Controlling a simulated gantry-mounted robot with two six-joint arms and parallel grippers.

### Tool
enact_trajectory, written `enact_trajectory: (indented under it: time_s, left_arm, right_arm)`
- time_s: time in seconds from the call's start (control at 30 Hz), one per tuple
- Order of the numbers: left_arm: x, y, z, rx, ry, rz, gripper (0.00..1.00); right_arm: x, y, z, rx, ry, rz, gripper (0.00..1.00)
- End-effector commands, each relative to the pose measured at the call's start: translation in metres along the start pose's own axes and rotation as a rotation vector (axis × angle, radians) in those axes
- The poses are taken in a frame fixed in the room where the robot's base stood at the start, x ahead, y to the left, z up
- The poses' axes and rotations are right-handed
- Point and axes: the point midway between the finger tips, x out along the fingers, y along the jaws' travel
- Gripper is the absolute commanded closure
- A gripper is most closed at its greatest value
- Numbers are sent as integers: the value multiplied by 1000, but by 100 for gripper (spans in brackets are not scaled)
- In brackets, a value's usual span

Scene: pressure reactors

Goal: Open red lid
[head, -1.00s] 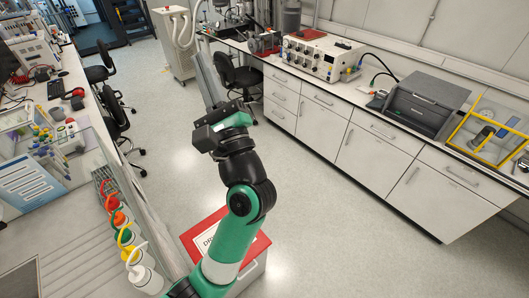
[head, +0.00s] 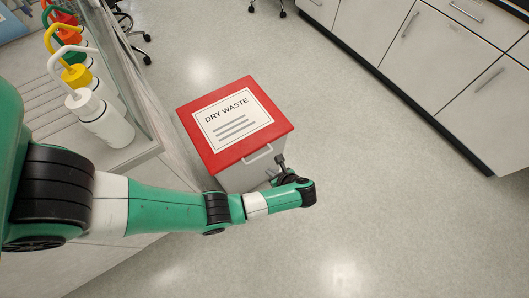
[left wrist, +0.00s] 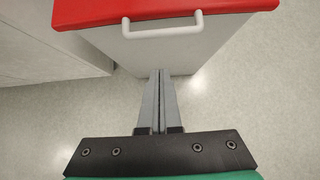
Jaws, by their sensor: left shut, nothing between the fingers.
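The red lid (head: 270,108) lies shut on a grey dry waste bin (head: 238,178) and bears a white "DRY WASTE" label. A white bar handle (head: 258,154) is on the bin's front, just below the lid's edge. In the left wrist view, the red lid (left wrist: 80,12) runs along the top, with the white handle (left wrist: 163,25) below it. My left gripper (head: 277,168) is in front of the bin, near and below the handle. Its fingers (left wrist: 159,73) are together and empty, pointing toward the bin's front face, apart from the handle. My right gripper is out of view.
A bench with a clear panel stands left of the bin. White wash bottles (head: 102,120) with coloured caps stand on it. Cabinets (head: 440,60) line the upper right. The floor (head: 390,200) right of the bin is free.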

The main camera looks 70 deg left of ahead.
Motion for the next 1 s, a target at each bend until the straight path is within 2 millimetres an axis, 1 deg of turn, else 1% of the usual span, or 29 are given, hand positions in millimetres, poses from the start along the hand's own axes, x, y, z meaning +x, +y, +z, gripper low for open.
enact_trajectory:
  time_s: [0.03,0.23,0.37,0.47,0.83,0.87,0.9,1.0]
  left_arm:
    - [12,0,-10,1,-1,-1,100]
    - [10,-1,-9,1,-1,-4,100]
    - [18,-1,-10,1,-1,-4,100]
    - [33,0,-11,-1,-1,-2,100]
    - [114,-1,-12,-1,-2,-2,100]
    - [116,-1,-10,-1,-2,-5,100]
    - [102,-3,1,-5,-1,-9,100]
    - [93,-2,12,-3,-1,-8,100]
  right_arm:
    - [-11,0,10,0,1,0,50]
    - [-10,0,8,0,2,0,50]
    - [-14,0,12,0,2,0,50]
    - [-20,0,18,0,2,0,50]
    - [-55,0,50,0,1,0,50]
    - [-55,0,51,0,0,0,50]
    - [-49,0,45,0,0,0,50]
    - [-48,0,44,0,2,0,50]
